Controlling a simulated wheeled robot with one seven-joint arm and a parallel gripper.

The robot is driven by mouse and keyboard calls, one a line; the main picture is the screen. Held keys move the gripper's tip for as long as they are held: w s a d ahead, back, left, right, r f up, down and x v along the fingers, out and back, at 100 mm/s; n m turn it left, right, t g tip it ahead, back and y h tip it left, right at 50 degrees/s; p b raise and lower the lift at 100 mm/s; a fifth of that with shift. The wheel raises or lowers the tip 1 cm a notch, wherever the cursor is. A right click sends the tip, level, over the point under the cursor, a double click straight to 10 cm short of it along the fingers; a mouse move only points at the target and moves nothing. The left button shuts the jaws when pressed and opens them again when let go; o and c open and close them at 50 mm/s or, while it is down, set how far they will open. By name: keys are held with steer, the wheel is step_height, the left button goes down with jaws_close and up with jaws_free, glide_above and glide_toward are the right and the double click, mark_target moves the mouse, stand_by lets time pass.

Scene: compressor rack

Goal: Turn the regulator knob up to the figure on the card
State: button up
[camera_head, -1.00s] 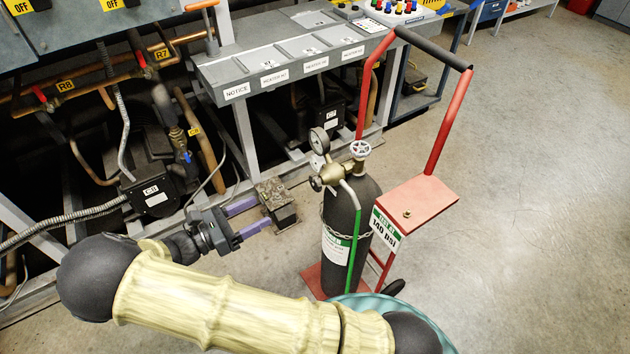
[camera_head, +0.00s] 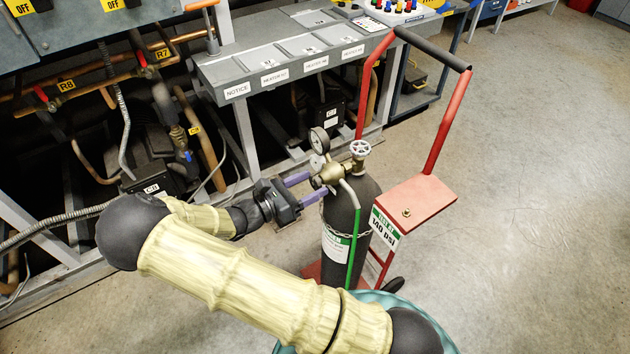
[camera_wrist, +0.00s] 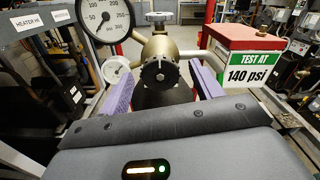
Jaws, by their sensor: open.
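The regulator knob (camera_wrist: 160,74) is dark and ridged, on the front of the brass regulator (camera_wrist: 166,46). In the head view the knob (camera_head: 316,182) is small, at the top left of the dark gas cylinder (camera_head: 338,212). My gripper (camera_head: 317,183) is open, its purple fingers reaching to the knob. In the wrist view one finger is on each side of the knob, with gaps visible; contact cannot be told. The large gauge (camera_wrist: 106,18) is cut off at the top, and its reading is unclear. The card (camera_wrist: 252,68) reads "TEST AT 140 psi".
The cylinder stands on a red hand cart (camera_head: 430,190), chained to it. A green hose (camera_head: 354,240) runs down its front. A smaller gauge (camera_wrist: 117,70) sits left of the knob. The compressor rack (camera_head: 290,75) stands behind; open floor (camera_head: 530,200) lies to the right.

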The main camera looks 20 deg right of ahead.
steer(key=shift+x, duration=1)
steer(key=c, duration=1)
